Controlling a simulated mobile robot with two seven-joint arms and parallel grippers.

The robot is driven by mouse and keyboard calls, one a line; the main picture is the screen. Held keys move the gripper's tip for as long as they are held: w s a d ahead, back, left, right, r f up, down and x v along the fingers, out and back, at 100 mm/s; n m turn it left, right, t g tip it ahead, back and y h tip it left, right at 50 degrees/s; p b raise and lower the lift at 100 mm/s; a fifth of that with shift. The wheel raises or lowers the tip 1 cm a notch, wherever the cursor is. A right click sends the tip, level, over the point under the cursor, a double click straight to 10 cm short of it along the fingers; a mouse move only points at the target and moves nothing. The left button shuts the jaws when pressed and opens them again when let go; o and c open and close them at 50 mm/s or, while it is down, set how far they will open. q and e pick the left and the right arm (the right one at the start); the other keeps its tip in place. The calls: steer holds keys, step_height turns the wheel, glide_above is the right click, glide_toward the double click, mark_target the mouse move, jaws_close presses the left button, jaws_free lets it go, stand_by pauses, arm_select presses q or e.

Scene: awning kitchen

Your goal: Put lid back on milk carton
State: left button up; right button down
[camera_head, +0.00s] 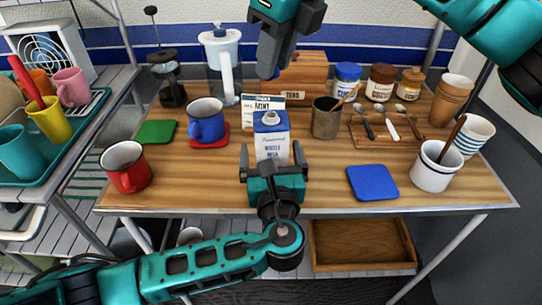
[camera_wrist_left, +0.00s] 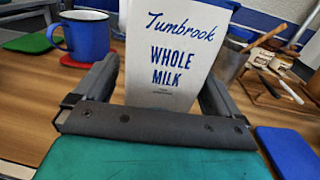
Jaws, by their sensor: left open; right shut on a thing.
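The milk carton (camera_head: 271,142) is blue and white and stands upright on the wooden table. A pale, uncapped spout shows on its top. Its front, reading "Whole Milk", fills the middle of the left wrist view (camera_wrist_left: 166,50). My left gripper (camera_head: 271,156) is open at the carton's near side, with one finger to each side of it; I cannot tell whether they touch it. My right gripper (camera_head: 270,70) is high above and behind the carton, shut on a small blue thing that looks like the lid (camera_head: 275,73), mostly hidden by the fingers.
A blue mug (camera_head: 206,121) stands left of the carton, and a tea box (camera_head: 263,107) stands right behind it. A metal cup (camera_head: 326,120) is to the right. A blue coaster (camera_head: 372,183) lies front right, with bare table around it. A red mug (camera_head: 126,168) is front left.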

mark_target(278, 76)
arm_select(q)
steer(key=shift+w+a, duration=0.1)
steer(key=shift+w, duration=1.15)
steer(key=c, duration=1.5)
arm_select(e)
steer(key=shift+f, duration=2.5)
